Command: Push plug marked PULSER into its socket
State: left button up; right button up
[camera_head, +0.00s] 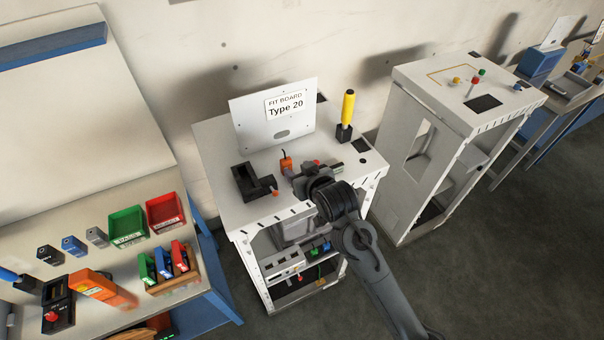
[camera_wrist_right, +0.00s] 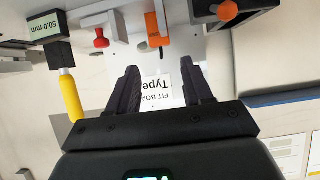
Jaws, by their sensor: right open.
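No label reading PULSER is legible in either view, so I cannot tell which part is the plug or its socket. My right gripper (camera_head: 303,181) is over the top of the middle white dispenser frame (camera_head: 225,150). In the wrist view my right gripper (camera_wrist_right: 160,82) has its two dark fingers apart with nothing between them. Green (camera_head: 316,250) and blue (camera_head: 326,247) connector-like parts sit on the frame's inner shelf, too small to read. An orange part (camera_head: 286,161) stands on the top; it also shows in the wrist view (camera_wrist_right: 154,28), beyond the fingers. My left gripper is not in view.
A "FIT BOARD Type 20" plate (camera_head: 262,125) stands at the back. A black bracket (camera_head: 246,183) is left and a yellow-handled tool (camera_head: 347,108) right. A red knob (camera_wrist_right: 101,40) is near the fingers. A second white frame (camera_head: 410,90) stands right, a bench with bins (camera_head: 128,226) left.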

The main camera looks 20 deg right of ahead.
jog(key=s+f+g, duration=0.2)
jog(key=s+f, duration=0.2)
jog(key=s, duration=0.4)
jog(key=s+d+f+g, duration=0.1)
jog(key=s+f+g, duration=0.1)
jog(key=s+f, duration=0.3)
jog(key=s+f+n+g, duration=0.1)
jog(key=s+f, duration=0.3)
jog(key=s, duration=0.8)
jog(key=shift+d+f+g, duration=0.25)
jog(key=shift+d+g, duration=0.05)
jog(key=shift+g, duration=0.3)
jog(key=o, duration=0.3)
jog(key=s+f+g, duration=0.1)
jog(key=s+g, duration=0.1)
jog(key=s, duration=0.7)
jog(key=shift+s+d+f, duration=0.15)
jog(key=shift+s+d, duration=0.15)
jog(key=shift+s, duration=0.05)
